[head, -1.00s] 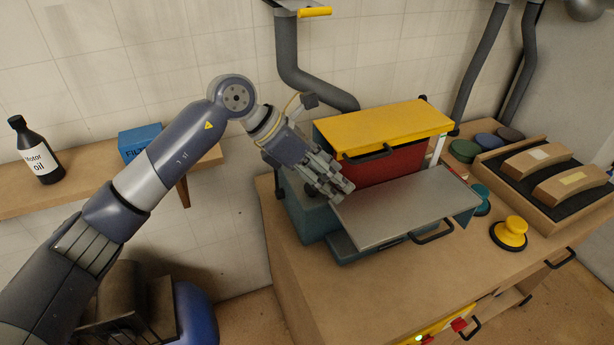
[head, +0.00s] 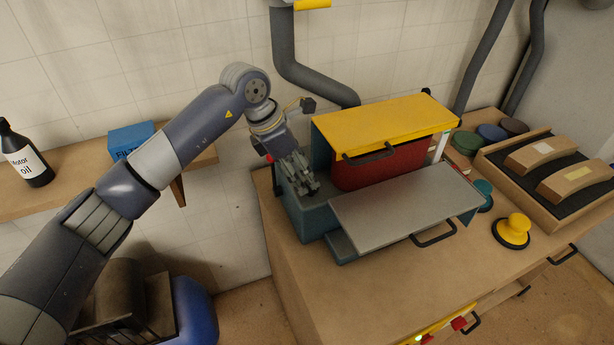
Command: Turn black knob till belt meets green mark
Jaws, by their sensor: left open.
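The belt sander is a teal machine (head: 312,222) on the wooden bench, with a yellow top cover (head: 385,124) and a grey metal table (head: 405,205) in front. A red-brown surface (head: 390,166), perhaps the belt, shows under the cover. My left gripper (head: 306,188) is open, fingers pointing down, over the machine's left end. I cannot tell whether it touches anything. I cannot make out the black knob or the green mark; the gripper may hide part of that end. My right gripper is not in view.
A yellow knob-handled sanding pad (head: 512,231) and a tray (head: 490,170) with curved wooden blocks stand to the right. Several coloured discs (head: 491,132) lie behind. A grey hose (head: 305,78) rises behind the machine. A shelf holds motor oil (head: 25,158) and a blue box (head: 130,140).

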